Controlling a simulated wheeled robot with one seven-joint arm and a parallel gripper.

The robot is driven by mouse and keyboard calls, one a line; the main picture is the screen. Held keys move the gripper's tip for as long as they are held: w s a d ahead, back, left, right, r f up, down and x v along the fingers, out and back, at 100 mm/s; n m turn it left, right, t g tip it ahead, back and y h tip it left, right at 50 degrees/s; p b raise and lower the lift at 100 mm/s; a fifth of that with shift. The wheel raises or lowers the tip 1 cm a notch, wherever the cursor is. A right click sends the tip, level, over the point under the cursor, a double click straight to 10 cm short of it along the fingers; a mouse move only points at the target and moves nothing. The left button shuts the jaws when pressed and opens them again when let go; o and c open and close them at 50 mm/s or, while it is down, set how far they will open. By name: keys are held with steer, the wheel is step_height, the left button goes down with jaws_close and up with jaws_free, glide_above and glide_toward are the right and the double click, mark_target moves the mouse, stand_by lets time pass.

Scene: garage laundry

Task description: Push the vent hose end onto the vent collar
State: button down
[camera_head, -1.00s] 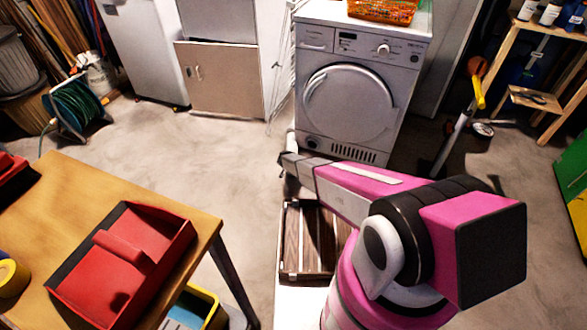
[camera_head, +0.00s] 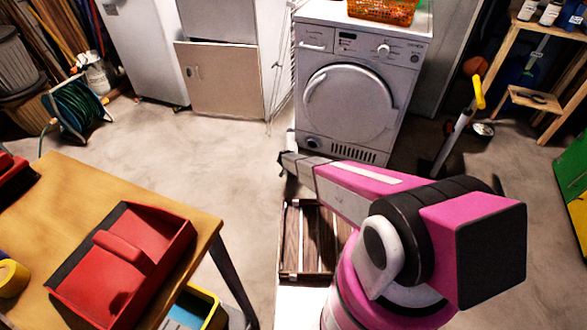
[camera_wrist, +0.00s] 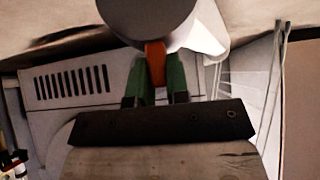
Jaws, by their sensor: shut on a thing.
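My gripper (camera_wrist: 154,82) has green fingers shut on an orange tab (camera_wrist: 155,60) in the wrist view. The tab joins a grey round piece, which looks like the vent hose end (camera_wrist: 147,14), at the top of that view. A pale part (camera_wrist: 210,32) shows just right of it; I cannot tell whether this is the vent collar or part of the hose. The contact between hose end and collar is hidden. In the head view my arm reaches to the lower left corner of the dryer (camera_head: 345,105), and my own arm hides the fingers.
A slotted dryer panel (camera_wrist: 72,84) lies close on the left in the wrist view. A wooden crate (camera_head: 288,270) sits on the floor below my arm. Open floor (camera_head: 190,145) lies between bench and dryer.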

steer(key=shift+r, duration=2.55)
steer(key=shift+d, duration=0.1)
